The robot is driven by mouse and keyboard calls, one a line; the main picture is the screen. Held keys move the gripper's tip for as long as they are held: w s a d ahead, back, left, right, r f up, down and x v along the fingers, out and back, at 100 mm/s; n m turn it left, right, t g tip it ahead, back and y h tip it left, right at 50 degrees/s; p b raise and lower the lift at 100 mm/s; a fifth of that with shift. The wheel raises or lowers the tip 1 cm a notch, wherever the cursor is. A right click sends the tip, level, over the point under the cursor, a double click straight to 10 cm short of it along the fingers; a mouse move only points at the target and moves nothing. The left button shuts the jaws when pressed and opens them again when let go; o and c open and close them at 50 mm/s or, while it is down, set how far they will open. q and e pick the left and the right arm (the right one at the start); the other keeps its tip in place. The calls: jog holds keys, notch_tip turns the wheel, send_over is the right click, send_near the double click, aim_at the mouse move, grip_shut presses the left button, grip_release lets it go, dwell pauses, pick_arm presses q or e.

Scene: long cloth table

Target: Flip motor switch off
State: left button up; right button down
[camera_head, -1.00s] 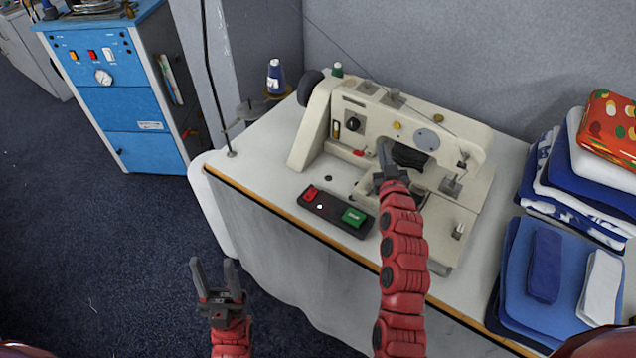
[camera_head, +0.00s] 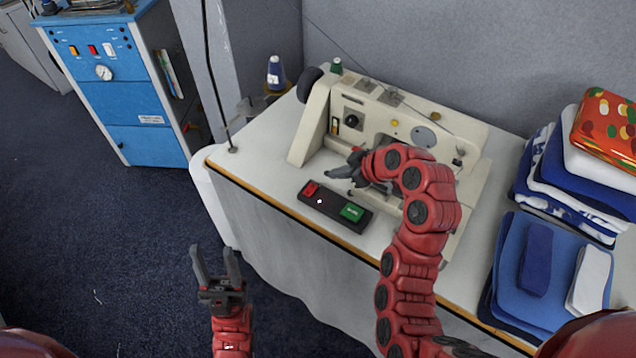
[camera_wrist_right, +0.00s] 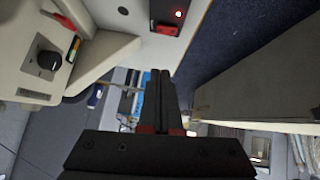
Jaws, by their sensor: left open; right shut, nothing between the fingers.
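The motor switch box (camera_head: 335,207) is a dark bar on the table in front of the sewing machine. It has a red button (camera_head: 311,188) at its left end, a small lit lamp in the middle and a green button (camera_head: 352,212) at its right end. In the right wrist view the red button (camera_wrist_right: 166,29) and the lit lamp show at the top. My right gripper (camera_head: 328,172) is shut and empty, just behind the box and pointing left, apart from the red button as far as I can tell. My left gripper (camera_head: 214,258) is open and empty, in front of the table.
The cream sewing machine (camera_head: 318,125) stands right behind my right gripper, and my right arm covers part of it. Folded blue and white cloths (camera_head: 553,265) lie at the table's right. A blue cabinet (camera_head: 147,100) stands at the far left. The tabletop left of the box (camera_head: 255,165) is clear.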

jog(key=shift+a+f, duration=0.1)
jog(key=p, duration=0.4)
send_over(310, 185)
jog(key=s+d, duration=0.2)
jog(key=s, duration=0.1)
notch_tip(310, 185, down, 6)
jog(key=shift+f, duration=0.1)
jog(key=f, duration=0.1)
jog(key=f+p, duration=0.1)
jog(key=f, duration=0.1)
jog(key=shift+w, duration=0.4)
jog(key=shift+f+p, duration=0.4)
jog(key=shift+f, duration=0.45)
